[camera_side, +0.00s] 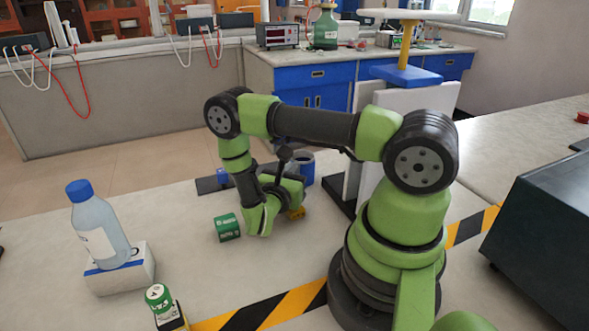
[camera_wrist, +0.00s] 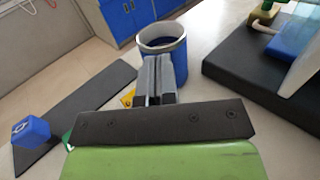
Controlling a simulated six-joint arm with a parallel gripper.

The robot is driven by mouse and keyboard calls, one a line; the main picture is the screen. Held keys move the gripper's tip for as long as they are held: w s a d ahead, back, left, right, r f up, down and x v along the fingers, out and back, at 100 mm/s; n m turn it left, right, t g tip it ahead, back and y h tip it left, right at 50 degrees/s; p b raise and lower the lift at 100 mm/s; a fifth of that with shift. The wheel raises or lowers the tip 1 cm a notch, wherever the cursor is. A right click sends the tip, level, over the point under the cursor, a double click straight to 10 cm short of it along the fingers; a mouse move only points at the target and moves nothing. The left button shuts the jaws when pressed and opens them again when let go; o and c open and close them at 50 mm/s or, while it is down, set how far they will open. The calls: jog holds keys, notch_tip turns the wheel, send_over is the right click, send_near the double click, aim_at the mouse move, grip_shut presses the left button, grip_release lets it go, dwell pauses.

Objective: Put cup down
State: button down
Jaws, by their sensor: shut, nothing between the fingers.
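The blue cup (camera_side: 302,167) stands upright on the table behind my gripper in the side view. The wrist view shows the cup (camera_wrist: 165,48) with its pale rim and open top, just beyond my fingertips. My gripper (camera_wrist: 158,70) is shut and empty. Its fingers overlap the near side of the cup in that view, and I cannot tell whether they touch it. In the side view the fingers are hard to make out against the arm.
A blue cube (camera_side: 222,175) sits on a dark mat (camera_wrist: 95,98). A green box (camera_side: 227,227) and a yellow block (camera_side: 297,213) lie close to my gripper. A bottle (camera_side: 97,228) stands on a white box (camera_side: 125,275). A black base (camera_wrist: 240,70) lies right of the cup.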

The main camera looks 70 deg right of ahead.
aim_at(306, 153)
jog(key=shift+d, duration=0.7)
jog(key=d, duration=0.7)
jog(key=shift+d, duration=0.2)
